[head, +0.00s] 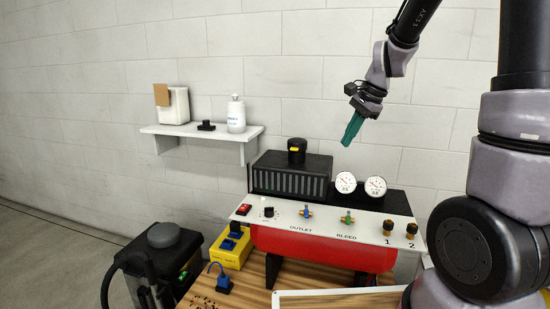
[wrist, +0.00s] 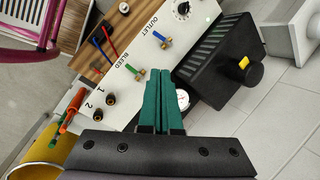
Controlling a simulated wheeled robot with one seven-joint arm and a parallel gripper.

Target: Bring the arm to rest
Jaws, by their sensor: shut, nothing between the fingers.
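My gripper (head: 352,130) hangs in the air in the head view, above the two round gauges and in front of the block wall. Its green fingers point down and slightly left. In the wrist view the green fingers (wrist: 160,90) lie together, shut and empty. They cover part of a white gauge (wrist: 183,99) there. My arm rises from the right side of the head view, bends out of the top edge and comes back down to the gripper.
Below stands a white control panel (head: 325,222) with valves and knobs over a red tank (head: 320,250). A black ribbed box (head: 290,175) is behind it. A wall shelf (head: 200,132) holds a bottle (head: 236,116) and a container (head: 175,106). Air around the gripper looks free.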

